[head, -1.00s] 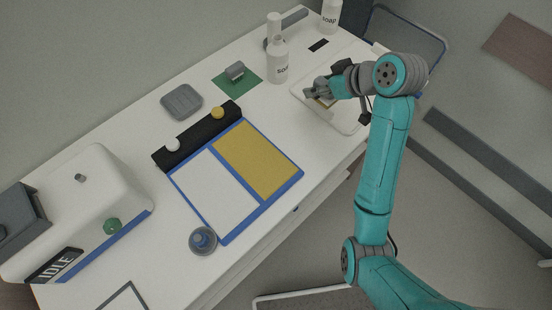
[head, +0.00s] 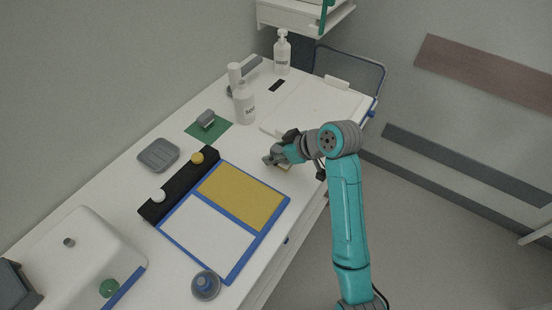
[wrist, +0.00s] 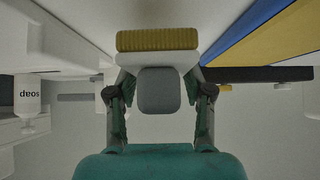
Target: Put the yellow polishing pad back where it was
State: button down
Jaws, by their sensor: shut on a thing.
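The yellow polishing pad (wrist: 157,39) is a ribbed yellow block under a white backing with a grey grip (wrist: 158,90). My gripper (head: 270,160) is shut on that grip, one finger on each side in the wrist view (wrist: 159,92). In the head view only a sliver of the pad (head: 285,167) shows under the gripper. The pad is low over the white tabletop, just right of the blue-framed board (head: 237,247); I cannot tell if it touches. The board has a white panel (head: 207,232) and a yellow panel (head: 241,196).
A black strip with a white knob (head: 157,195) and a yellow knob (head: 197,157) lines the board. A grey block (head: 205,118) sits on a green mat (head: 221,129).

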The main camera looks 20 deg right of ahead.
jog(key=shift+f, duration=1.45)
jog(key=shift+f, duration=0.15)
jog(key=shift+c, duration=2.3)
grip_release()
jog(key=shift+r, duration=0.2)
jog(key=v, duration=1.2)
jog(key=shift+d+f, duration=0.1)
